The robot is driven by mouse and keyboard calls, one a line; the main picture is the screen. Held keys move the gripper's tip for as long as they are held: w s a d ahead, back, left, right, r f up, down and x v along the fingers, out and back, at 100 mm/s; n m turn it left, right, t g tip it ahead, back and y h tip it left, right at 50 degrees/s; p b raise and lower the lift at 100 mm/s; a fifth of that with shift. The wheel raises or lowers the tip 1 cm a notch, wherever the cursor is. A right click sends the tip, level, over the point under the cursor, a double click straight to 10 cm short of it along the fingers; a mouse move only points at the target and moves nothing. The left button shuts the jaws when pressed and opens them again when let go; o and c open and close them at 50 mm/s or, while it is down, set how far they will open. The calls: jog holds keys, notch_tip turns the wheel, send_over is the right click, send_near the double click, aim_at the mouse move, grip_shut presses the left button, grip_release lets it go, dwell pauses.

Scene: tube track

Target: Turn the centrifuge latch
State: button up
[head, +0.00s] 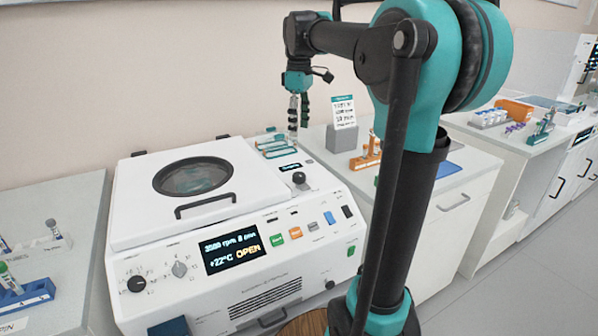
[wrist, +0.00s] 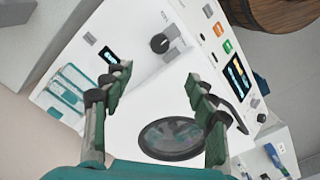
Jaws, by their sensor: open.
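The white centrifuge (head: 152,206) stands on the left, its lid (head: 235,189) down with a round dark window and a black handle. A black knob (head: 299,178), which looks like the latch, sits right of the lid beside a small display. The knob also shows in the wrist view (wrist: 159,43), above and beyond the fingertips. My gripper (head: 298,112) hangs above the back right of the centrifuge, fingers down. In the wrist view my gripper (wrist: 160,82) is open and empty, apart from the knob.
A teal-and-white rack (head: 275,146) lies behind the knob. A grey block with a sign (head: 344,112) and an orange rack (head: 366,158) stand on the counter to the right. A blue tube rack (head: 25,296) is at the far left.

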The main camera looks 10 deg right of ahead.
aim_at(299, 175)
notch_tip(299, 175, down, 16)
jog(key=shift+f, duration=0.1)
dwell(0.4)
jog(key=shift+c, duration=0.6)
jog(key=c, duration=1)
jog(key=shift+c, duration=0.2)
